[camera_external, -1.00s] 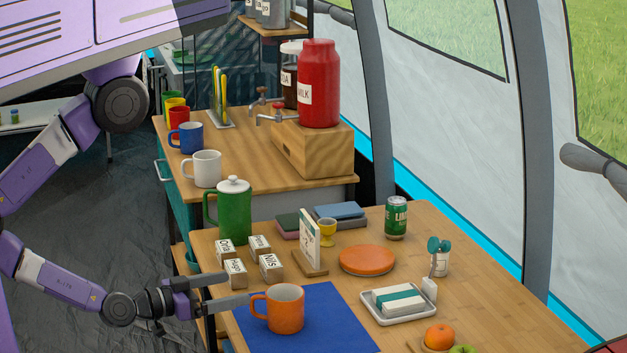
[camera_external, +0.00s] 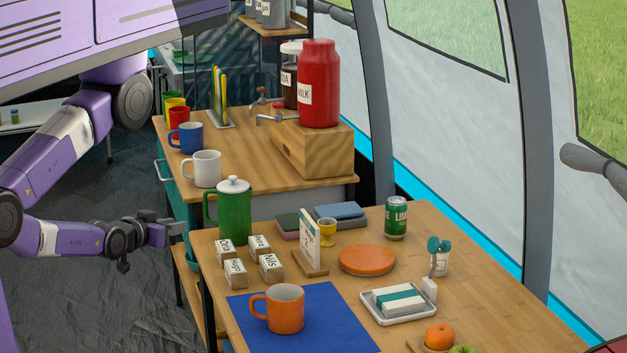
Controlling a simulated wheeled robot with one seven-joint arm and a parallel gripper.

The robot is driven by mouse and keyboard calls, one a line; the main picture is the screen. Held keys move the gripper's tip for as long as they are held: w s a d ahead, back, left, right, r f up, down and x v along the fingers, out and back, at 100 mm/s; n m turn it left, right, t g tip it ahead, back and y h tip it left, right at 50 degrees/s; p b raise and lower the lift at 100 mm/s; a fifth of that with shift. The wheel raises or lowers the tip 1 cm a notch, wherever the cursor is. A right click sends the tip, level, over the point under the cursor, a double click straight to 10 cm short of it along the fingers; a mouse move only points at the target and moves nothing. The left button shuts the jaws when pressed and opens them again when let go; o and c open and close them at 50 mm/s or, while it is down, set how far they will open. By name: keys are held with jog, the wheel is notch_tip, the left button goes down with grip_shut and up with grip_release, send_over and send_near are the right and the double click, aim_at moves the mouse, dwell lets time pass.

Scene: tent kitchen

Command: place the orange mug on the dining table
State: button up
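The orange mug (camera_external: 285,309) stands upright on a blue mat (camera_external: 335,325) on the wooden dining table (camera_external: 470,290). Its handle points left. My gripper (camera_external: 178,229) is off the table's left side, up and to the left of the mug and well apart from it. Nothing shows held in it. Its fingers look short from this angle, and I cannot make out the gap between them.
Name blocks (camera_external: 236,273), a green pot (camera_external: 234,212), an orange plate (camera_external: 367,260), a butter dish (camera_external: 399,302) and a green can (camera_external: 396,218) stand on the table. Several mugs, including a white mug (camera_external: 206,169), stand on the counter (camera_external: 250,170) behind. Floor is clear at left.

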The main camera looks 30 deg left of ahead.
jog(key=m+g+h+p, duration=0.1)
jog(key=m+h+p, duration=0.15)
jog(key=p, duration=0.95)
send_near(251, 304)
jog(key=shift+n+g, duration=0.25)
jog(key=shift+g, duration=0.05)
jog(key=shift+p+x, duration=0.6)
jog(key=shift+x, duration=3.5)
jog(key=shift+w+a+r, duration=0.1)
jog(key=shift+r, duration=0.1)
grip_shut()
